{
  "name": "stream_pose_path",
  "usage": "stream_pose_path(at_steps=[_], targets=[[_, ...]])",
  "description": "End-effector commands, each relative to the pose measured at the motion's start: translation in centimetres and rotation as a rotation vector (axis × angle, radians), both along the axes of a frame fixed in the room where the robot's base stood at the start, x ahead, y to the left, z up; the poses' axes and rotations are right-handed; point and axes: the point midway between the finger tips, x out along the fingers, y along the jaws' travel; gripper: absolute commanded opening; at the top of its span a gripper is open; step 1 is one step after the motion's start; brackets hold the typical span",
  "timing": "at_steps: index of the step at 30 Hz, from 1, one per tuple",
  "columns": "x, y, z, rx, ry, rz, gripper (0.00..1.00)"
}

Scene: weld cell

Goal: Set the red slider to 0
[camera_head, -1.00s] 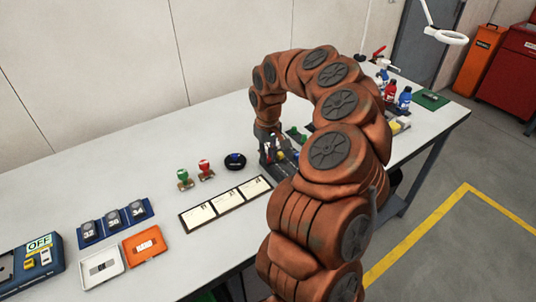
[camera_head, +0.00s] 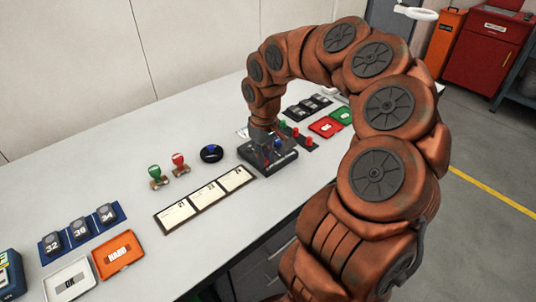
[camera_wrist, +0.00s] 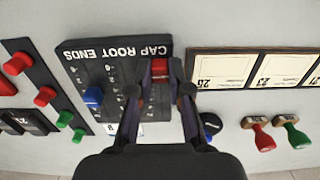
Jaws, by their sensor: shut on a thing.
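The slider panel (camera_wrist: 118,62) is a black box lettered "CAP ROOT ENDS", upside down in the wrist view. In the head view the panel (camera_head: 285,159) stands on the white table. The red slider (camera_wrist: 160,68) is at the lettered edge, under "CAP". My gripper (camera_wrist: 161,84) is shut on the red slider, with one finger on each side. In the head view my gripper (camera_head: 264,140) reaches down onto the panel. The blue slider (camera_wrist: 93,97) stands apart, farther from the lettering. Fingers hide part of the red slider's scale, and its numbers are too small to read.
Beside the panel are a framed card strip (camera_head: 205,200), a round black pad (camera_head: 211,153), a green stamp (camera_head: 155,172) and a red stamp (camera_head: 179,160). A strip with red and green knobs (camera_wrist: 45,95) lies on the other side.

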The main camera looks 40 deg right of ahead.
Motion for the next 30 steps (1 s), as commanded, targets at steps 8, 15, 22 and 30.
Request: stream_pose_path(at_steps=[8, 15, 22, 30], targets=[[-0.3, 0.1, 0.1, -0.002, 0.005, 0.003, 0.0], [-0.3, 0.1, 0.1, -0.002, 0.006, 0.003, 0.29], [-0.2, 0.1, 0.1, 0.0, 0.004, 0.002, 0.29], [-0.1, 0.0, 3.0, -0.004, -0.002, 0.002, 0.29]])
